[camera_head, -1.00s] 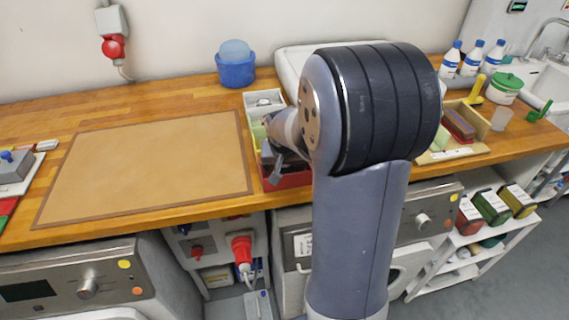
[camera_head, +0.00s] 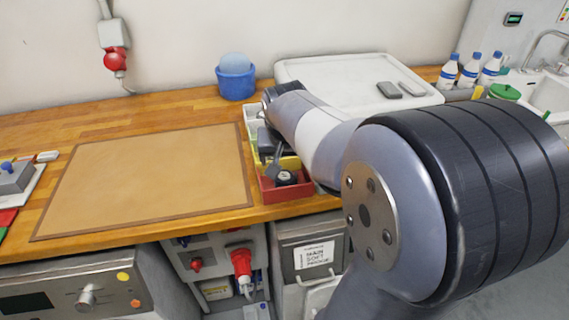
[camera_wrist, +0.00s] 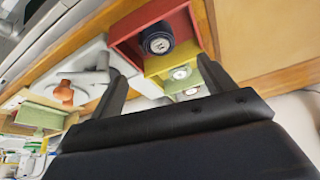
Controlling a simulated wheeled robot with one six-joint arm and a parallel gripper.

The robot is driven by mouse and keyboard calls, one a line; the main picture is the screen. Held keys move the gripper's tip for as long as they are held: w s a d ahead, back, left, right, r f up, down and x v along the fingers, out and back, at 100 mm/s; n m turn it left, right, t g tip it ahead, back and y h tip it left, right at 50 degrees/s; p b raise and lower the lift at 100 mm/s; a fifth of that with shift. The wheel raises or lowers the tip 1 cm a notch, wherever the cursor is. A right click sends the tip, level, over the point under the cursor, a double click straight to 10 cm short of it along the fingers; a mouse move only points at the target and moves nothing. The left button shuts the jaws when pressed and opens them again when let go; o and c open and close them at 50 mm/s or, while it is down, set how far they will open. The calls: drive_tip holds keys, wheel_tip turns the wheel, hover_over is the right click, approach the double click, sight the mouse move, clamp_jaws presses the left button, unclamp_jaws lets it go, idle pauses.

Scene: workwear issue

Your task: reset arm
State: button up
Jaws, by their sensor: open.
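My gripper (camera_wrist: 162,78) shows in the wrist view with its two dark fingers spread apart and nothing between them. In the head view my gripper (camera_head: 273,150) is over the row of small bins, partly hiding them. The front bin is a red bin (camera_head: 292,191), also in the wrist view (camera_wrist: 127,41), with a dark round item (camera_head: 285,177) in it. A further pale bin lies behind, partly covered by my arm.
A brown mat (camera_head: 150,180) lies bare on the wooden counter to the left. A blue bucket (camera_head: 236,82) stands at the back. A white tray (camera_head: 335,72) with two grey items stands behind my arm. Bottles (camera_head: 468,70) stand at the right by the sink.

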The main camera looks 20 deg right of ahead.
sight(284, 176)
drive_tip(key=shift+s+r, duration=0.15)
drive_tip(key=shift+r, duration=0.1)
drive_tip(key=x, duration=1.2)
drive_tip(key=shift+f, duration=0.3)
wheel_tip(284, 176, up, 2)
drive_tip(key=shift+r, duration=0.7)
